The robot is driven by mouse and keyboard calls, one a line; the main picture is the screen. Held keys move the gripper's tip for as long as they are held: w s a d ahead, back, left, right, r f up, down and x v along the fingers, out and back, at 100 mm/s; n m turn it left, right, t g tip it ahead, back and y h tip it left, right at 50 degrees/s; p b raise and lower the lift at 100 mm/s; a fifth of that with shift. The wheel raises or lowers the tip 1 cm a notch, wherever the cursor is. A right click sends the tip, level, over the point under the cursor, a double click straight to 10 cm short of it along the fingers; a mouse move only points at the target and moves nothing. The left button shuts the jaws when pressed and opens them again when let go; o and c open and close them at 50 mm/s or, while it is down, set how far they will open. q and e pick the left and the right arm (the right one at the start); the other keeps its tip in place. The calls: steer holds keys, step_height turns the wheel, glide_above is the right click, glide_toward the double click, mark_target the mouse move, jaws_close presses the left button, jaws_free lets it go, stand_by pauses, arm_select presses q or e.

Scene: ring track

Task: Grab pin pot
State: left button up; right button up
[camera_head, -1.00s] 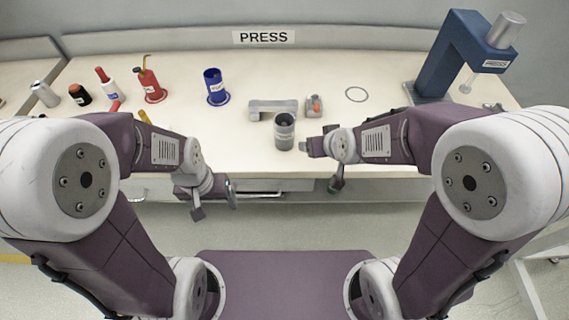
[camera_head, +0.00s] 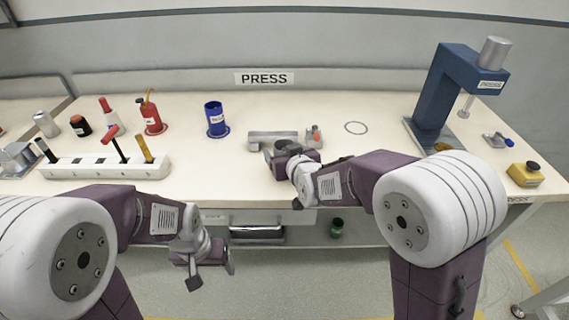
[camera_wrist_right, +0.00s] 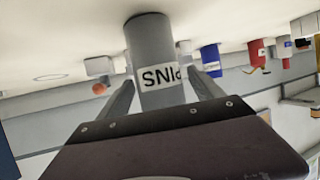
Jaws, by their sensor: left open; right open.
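The pin pot is a grey cylinder with a white label; it shows large in the right wrist view (camera_wrist_right: 150,45), appearing upside down there. In the head view only its dark round top (camera_head: 289,145) shows, near the front of the bench; my right gripper hides the rest. My right gripper (camera_head: 280,156) is open at the pot, with one finger on each side of it in the wrist view (camera_wrist_right: 162,92). I cannot tell whether the fingers touch it. My left gripper (camera_head: 208,272) is open and empty, low in front of the bench edge.
A grey block (camera_head: 270,136) and a small orange-topped item (camera_head: 314,137) stand close behind the pot. A blue pot (camera_head: 215,119), a red can (camera_head: 151,118) and a white tool rack (camera_head: 105,168) are to the left. A blue press (camera_head: 437,95) stands right.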

mark_target(281, 149)
steer(key=x, duration=0.3)
steer(key=shift+f, duration=0.15)
steer(key=shift+s, duration=0.1)
steer(key=shift+c, duration=0.7)
steer(key=c, duration=1.3)
steer(key=shift+r, duration=0.2)
step_height(281, 149, up, 4)
steer(key=shift+r+p, duration=0.1)
steer(key=shift+p, duration=0.8)
steer(key=s+d+r+p, duration=0.3)
steer(key=s+d+r, duration=0.3)
steer(key=d, duration=0.4)
steer(key=shift+r, duration=0.3)
